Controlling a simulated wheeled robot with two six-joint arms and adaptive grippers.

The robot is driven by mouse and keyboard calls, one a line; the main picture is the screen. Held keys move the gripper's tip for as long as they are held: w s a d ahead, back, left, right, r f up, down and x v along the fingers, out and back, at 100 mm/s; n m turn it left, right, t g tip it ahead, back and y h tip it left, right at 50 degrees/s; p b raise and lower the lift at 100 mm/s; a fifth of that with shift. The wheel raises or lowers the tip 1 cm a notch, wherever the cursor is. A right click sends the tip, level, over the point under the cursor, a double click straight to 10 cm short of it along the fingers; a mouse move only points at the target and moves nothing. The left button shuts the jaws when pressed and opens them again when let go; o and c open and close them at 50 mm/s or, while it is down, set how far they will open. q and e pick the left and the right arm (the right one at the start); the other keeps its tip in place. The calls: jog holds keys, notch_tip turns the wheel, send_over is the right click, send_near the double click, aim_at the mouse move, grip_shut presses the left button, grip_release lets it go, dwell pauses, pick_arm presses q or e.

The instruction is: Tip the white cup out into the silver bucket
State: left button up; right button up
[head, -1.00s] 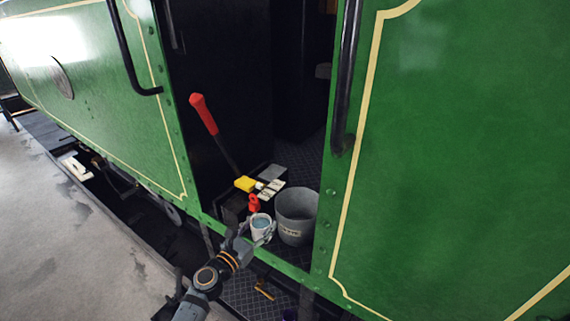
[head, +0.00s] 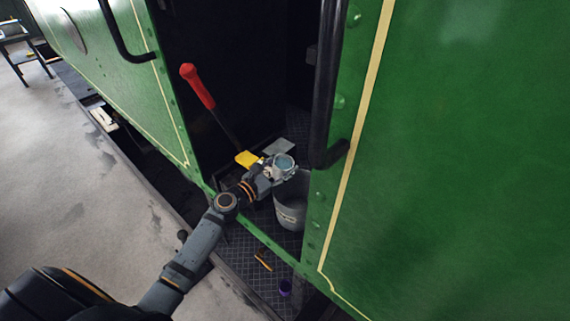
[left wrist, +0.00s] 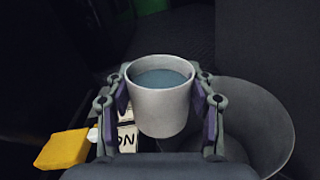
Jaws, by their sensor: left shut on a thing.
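The white cup (left wrist: 160,105) is held upright between the fingers of my left gripper (left wrist: 160,112) in the left wrist view. Bluish liquid fills it to near the rim. In the head view my left gripper (head: 277,170) holds the cup (head: 285,164) above the upper left part of the silver bucket (head: 290,205). The bucket stands on the dark floor of the tram doorway, partly hidden by my gripper and the door edge. In the left wrist view the bucket (left wrist: 265,115) is behind and to the right of the cup. My right gripper is not seen.
A red-handled lever (head: 198,88) rises left of my gripper. A yellow block (head: 247,159) and a grey plate (head: 279,147) lie near it. A black handrail (head: 328,90) stands at the right door edge. A purple item (head: 285,287) lies on the step.

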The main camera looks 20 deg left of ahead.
pick_arm(q)
jog(key=m, duration=0.1)
jog(key=f+m+b, duration=0.1)
jog(key=m, duration=0.1)
jog(key=d+m+b, duration=0.1)
jog(key=shift+w+f+m, duration=0.1)
jog(key=shift+f+m, duration=0.2)
jog(key=m, duration=0.1)
jog(key=d+m+b, duration=0.1)
jog(key=m, duration=0.1)
jog(key=d+m, duration=0.1)
jog(key=m, duration=0.3)
jog(key=d+r+m+b, duration=0.1)
jog(key=m, duration=0.2)
jog(key=s+m+y+b, duration=0.1)
jog(key=m, duration=0.1)
jog(key=shift+s+d+r+m, duration=0.1)
jog(key=shift+d+r+m, duration=0.2)
jog(key=shift+d+r, duration=0.05)
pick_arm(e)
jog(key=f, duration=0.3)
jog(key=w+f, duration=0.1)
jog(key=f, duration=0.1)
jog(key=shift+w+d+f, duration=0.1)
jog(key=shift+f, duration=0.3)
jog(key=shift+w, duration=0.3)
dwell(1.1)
